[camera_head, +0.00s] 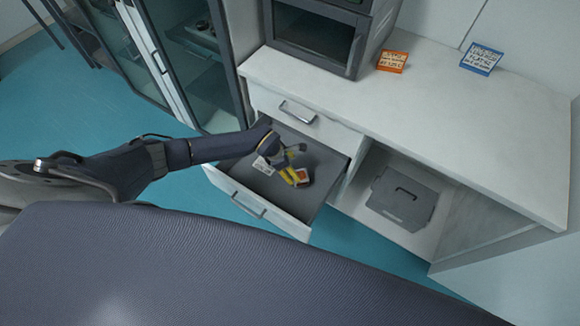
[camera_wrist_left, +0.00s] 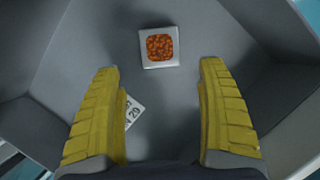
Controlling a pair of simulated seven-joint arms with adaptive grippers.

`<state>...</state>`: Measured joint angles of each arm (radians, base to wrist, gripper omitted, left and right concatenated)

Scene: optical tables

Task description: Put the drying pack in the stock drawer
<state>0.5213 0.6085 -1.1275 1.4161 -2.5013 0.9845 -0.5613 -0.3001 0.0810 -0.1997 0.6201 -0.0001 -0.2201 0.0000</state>
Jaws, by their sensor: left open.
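The stock drawer (camera_head: 239,186) is the pulled-out lower drawer of the white cabinet, with a grey inside. The drying pack (camera_wrist_left: 144,48), a small white square with orange beads in its middle, lies on the drawer floor; in the head view it shows beyond my fingers (camera_head: 303,173). My left gripper (camera_head: 293,177) reaches down into the drawer. Its yellow fingers are wide apart and empty in the left wrist view (camera_wrist_left: 160,82), with the pack just ahead of the tips, apart from both fingers. My right gripper is in neither view.
A white printed card (camera_wrist_left: 134,113) lies in the drawer, partly behind the left-hand finger. The upper drawer (camera_head: 300,115) is shut. An open compartment at right holds a grey lidded box (camera_head: 402,198).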

